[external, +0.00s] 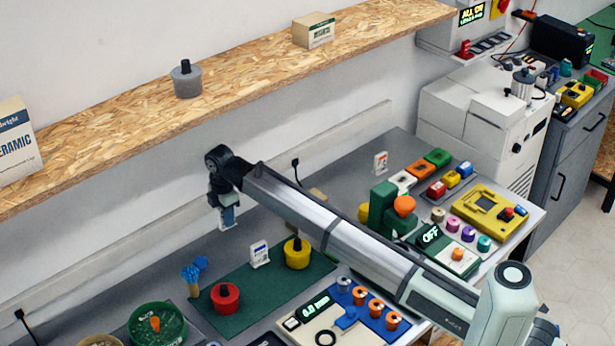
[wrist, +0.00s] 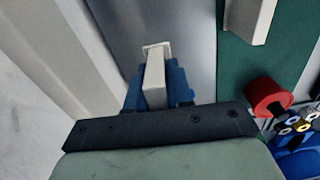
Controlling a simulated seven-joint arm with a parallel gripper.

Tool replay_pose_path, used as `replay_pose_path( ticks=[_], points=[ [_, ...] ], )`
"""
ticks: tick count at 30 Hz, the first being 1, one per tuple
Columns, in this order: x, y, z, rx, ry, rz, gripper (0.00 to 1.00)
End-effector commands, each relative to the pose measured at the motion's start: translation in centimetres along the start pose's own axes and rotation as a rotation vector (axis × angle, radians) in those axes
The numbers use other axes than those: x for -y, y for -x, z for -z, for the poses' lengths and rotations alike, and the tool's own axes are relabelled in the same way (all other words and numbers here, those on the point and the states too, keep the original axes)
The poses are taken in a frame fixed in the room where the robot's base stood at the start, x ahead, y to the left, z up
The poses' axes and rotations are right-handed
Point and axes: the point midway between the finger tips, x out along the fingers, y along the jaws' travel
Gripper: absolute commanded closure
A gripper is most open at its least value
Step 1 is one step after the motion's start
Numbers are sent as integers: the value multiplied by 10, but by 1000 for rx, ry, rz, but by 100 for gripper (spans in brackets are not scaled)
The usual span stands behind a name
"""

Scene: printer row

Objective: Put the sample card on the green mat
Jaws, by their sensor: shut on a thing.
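My gripper (external: 228,212) is shut on a pale, thin card (wrist: 154,72), which I take to be the sample card. In the wrist view the card shows nearly end-on between the blue fingers. My gripper holds it over the grey bench, beyond the back edge of the green mat (external: 222,327). The mat also shows at the right of the wrist view (wrist: 232,70). The card's printed face and its lower end are hard to make out.
On the mat stand another white card (external: 260,254), a yellow knobbed weight (external: 297,254) and a red one (external: 226,298). A wooden shelf (external: 240,72) runs behind.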

Motion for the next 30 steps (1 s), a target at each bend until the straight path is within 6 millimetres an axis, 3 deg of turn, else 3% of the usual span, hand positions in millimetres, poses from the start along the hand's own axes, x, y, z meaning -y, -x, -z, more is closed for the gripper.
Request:
replay_pose_path(
  ticks=[4, 8, 14, 18, 21, 25, 30],
  points=[
    [2, 15, 6, 0, 7, 0, 100],
    [11, 24, 28, -2, 32, -6, 100],
    [78, 35, 56, -10, 88, -29, 100],
    [135, 36, 57, -14, 113, -37, 100],
    [165, 35, 49, -13, 116, -35, 100],
    [192, 30, 38, -10, 108, -27, 100],
    [209, 26, 30, -6, 98, -15, 100]
  ],
)
